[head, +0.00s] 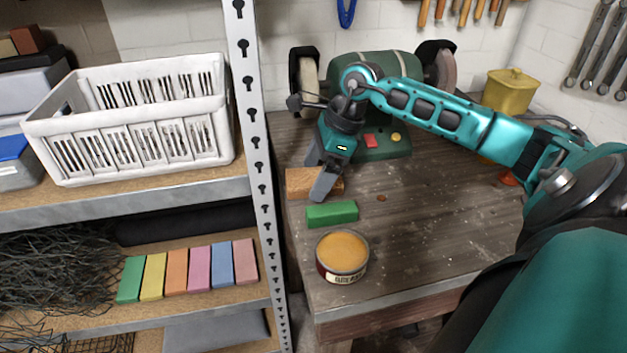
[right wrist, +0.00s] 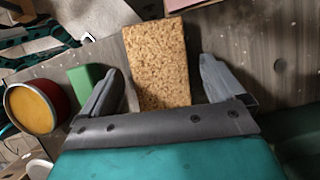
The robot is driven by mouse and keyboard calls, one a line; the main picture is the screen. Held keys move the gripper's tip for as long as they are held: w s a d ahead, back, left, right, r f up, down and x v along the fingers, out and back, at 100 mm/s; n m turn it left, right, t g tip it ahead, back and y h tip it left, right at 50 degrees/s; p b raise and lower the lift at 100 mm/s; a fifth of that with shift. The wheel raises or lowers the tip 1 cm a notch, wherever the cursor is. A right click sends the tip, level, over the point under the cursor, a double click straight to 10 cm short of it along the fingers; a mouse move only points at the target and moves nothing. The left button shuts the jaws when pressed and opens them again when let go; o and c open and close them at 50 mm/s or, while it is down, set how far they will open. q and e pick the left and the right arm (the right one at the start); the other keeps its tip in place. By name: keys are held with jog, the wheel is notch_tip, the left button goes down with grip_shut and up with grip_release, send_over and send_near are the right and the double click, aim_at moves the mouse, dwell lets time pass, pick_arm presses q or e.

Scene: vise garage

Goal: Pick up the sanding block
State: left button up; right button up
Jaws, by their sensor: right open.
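The sanding block (head: 300,183), a brown, grainy, cork-like block, lies on the wooden workbench (head: 420,235) near its left edge. My right gripper (head: 318,180) is open above its right part, partly hiding it. In the right wrist view the sanding block (right wrist: 158,55) lies lengthwise between the two spread fingers of my right gripper (right wrist: 160,72), with a gap visible on each side. Neither finger visibly grips it. My left gripper is not in view.
A green block (head: 332,214) and an open orange-topped can (head: 342,256) stand close in front. A green bench grinder (head: 385,145) stands behind the gripper. A metal shelf post (head: 262,170) rises at the left. The bench's right front is clear.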

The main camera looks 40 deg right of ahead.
aim_at(316, 176)
jog(key=c, duration=1.1)
notch_tip(316, 176, up, 10)
jog(key=shift+r+p, duration=0.1)
jog(key=shift+p, duration=0.35)
jog(key=shift+c, duration=0.2)
jog(key=o, duration=0.5)
jog(key=c, duration=0.4)
jog(key=shift+a, duration=0.1)
